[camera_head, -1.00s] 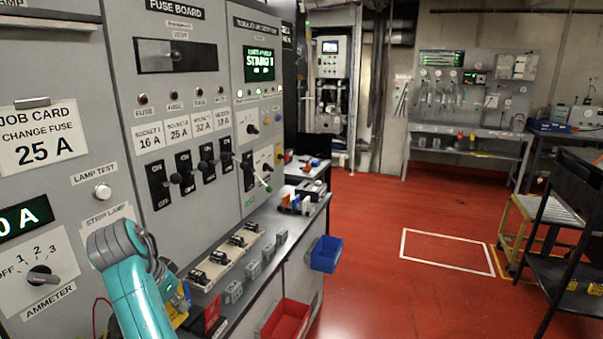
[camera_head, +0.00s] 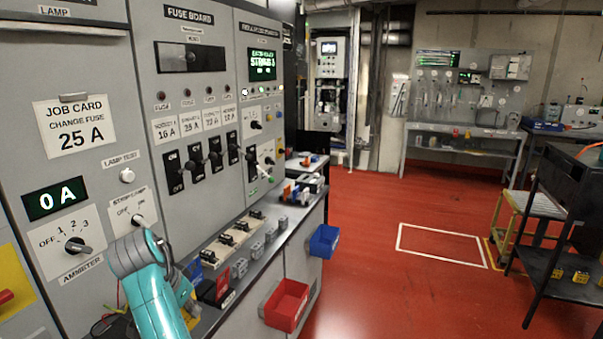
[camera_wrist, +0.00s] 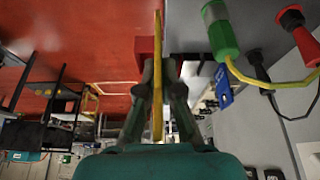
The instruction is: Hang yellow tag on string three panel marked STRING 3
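In the wrist view, my gripper (camera_wrist: 158,88) is closed around a thin yellow piece (camera_wrist: 157,60), seen edge-on between the two fingers. It looks like the yellow tag, but its face does not show. In the head view my teal arm (camera_head: 150,280) is at the lower left, in front of the grey board; the fingers are mostly hidden there. No panel clearly reading STRING 3 shows. A green display (camera_head: 262,65) on the right-hand board section carries text too blurred to read surely.
A narrow bench (camera_head: 262,262) with several small parts runs along the boards. A red bin (camera_head: 286,305) and a blue bin (camera_head: 324,241) hang on its front. In the wrist view a green cylinder (camera_wrist: 222,38) with a yellow cord is close by.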

